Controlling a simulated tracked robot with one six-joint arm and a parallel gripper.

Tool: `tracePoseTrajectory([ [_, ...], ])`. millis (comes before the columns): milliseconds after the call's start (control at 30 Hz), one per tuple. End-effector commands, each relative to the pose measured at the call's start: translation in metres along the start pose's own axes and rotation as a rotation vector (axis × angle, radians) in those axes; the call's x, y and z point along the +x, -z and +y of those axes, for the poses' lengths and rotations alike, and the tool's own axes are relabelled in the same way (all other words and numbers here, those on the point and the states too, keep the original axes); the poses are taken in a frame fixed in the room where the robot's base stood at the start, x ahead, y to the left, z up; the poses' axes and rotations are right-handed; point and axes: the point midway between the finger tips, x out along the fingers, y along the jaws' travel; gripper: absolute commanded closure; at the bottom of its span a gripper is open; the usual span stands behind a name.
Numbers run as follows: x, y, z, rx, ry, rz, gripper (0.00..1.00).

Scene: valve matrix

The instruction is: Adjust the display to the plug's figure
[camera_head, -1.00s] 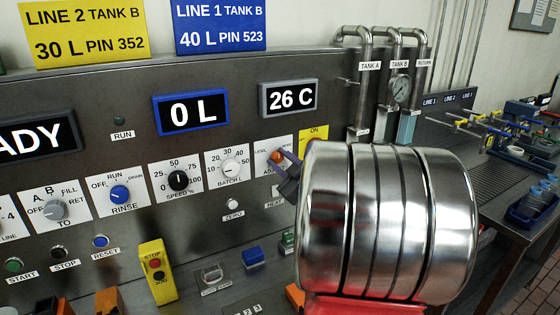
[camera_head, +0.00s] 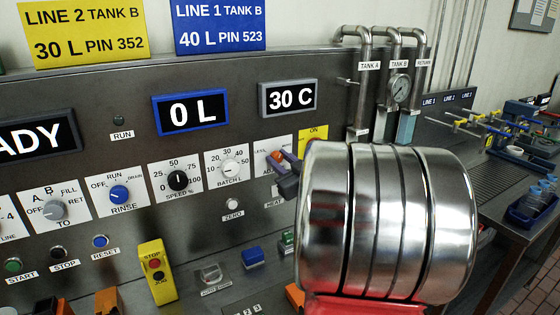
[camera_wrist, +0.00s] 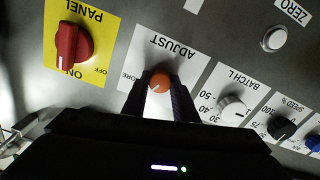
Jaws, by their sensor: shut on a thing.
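The grey-framed display (camera_head: 289,98) on the panel reads 30 C. Below it, the orange ADJUST knob (camera_head: 275,155) sits on a white plate, partly hidden by my gripper. In the wrist view my gripper (camera_wrist: 160,88) has its two dark fingers on either side of the orange knob (camera_wrist: 159,82), shut on it. The gripper (camera_head: 286,165) also shows at the knob in the head view, mostly behind my metal arm. I cannot make out a plug with a figure in these frames.
A blue-framed display (camera_head: 191,109) reads 0 L. The BATCH L knob (camera_wrist: 232,107) and the red PANEL knob (camera_wrist: 73,43) flank the ADJUST plate. A yellow STOP/JOG box (camera_head: 155,272) stands at the panel's foot. Pipes with a gauge (camera_head: 399,88) rise at the right.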

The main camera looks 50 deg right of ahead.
Motion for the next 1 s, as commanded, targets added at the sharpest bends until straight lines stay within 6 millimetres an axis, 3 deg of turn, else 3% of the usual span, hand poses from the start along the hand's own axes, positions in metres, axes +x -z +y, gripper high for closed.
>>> tracePoseTrajectory([
  [67, 0.0, -0.002, -0.002, 0.001, 0.003, -0.003, 0.96],
  [100, 0.0, -0.002, -0.002, 0.0, 0.003, -0.004, 0.71],
  [333, 0.0, -0.001, -0.001, 0.0, 0.002, -0.002, 0.55],
  [733, -0.007, 0.0, 0.0, -0.002, 0.0, -0.001, 0.55],
  [1000, -0.043, 0.0, 0.001, -0.002, -0.002, 0.0, 0.55],
])
